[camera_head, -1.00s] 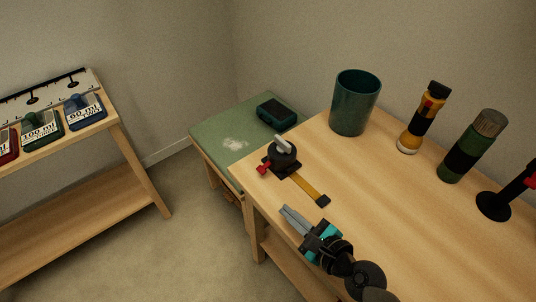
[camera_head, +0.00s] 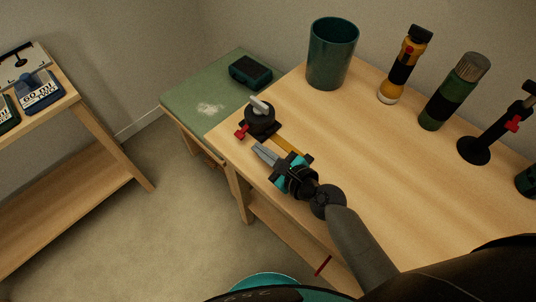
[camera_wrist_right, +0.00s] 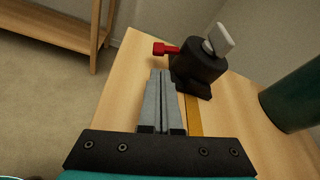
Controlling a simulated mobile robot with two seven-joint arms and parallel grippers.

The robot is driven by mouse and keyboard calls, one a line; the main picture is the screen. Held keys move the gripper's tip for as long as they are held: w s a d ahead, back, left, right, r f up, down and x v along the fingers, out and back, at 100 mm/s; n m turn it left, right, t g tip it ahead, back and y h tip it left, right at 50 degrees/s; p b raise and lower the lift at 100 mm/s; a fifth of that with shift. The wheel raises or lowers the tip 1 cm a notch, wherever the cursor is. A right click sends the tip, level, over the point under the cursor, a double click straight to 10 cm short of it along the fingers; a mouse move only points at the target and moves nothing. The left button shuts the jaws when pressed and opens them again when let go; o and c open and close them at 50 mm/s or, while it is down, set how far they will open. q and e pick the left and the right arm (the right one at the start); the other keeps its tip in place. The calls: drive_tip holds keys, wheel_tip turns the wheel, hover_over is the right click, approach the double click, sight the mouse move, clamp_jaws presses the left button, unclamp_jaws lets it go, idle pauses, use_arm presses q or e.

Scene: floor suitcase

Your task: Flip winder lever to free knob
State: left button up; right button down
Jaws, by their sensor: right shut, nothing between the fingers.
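The winder (camera_head: 261,118) is a round black drum on a dark base near the left corner of the wooden table. A grey knob (camera_head: 261,106) sits on its top, and a red lever (camera_head: 241,131) sticks out at its left side. The right wrist view shows the winder (camera_wrist_right: 198,70), its grey knob (camera_wrist_right: 219,38) and the red lever (camera_wrist_right: 165,48). A yellow strap (camera_wrist_right: 194,115) runs from the base. My right gripper (camera_head: 263,150) is shut and empty, its fingertips (camera_wrist_right: 161,74) just short of the lever and apart from it. My left gripper is not in view.
A dark green cup (camera_head: 331,55), a yellow flashlight (camera_head: 404,66), a green flask (camera_head: 452,92) and a black stand (camera_head: 474,149) stand farther back on the table. A green-topped bench (camera_head: 196,101) with a dark box (camera_head: 250,71) adjoins at the left.

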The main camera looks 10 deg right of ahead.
sight(249, 146)
drive_tip(key=x, duration=0.4)
drive_tip(key=shift+b, duration=0.4)
drive_tip(key=shift+w+a+f, duration=0.15)
drive_tip(key=shift+w+a, duration=0.05)
drive_tip(key=shift+w, duration=0.1)
drive_tip(key=shift+w+a+f, duration=0.1)
drive_tip(key=shift+w+a, duration=0.05)
drive_tip(key=shift+w, duration=0.1)
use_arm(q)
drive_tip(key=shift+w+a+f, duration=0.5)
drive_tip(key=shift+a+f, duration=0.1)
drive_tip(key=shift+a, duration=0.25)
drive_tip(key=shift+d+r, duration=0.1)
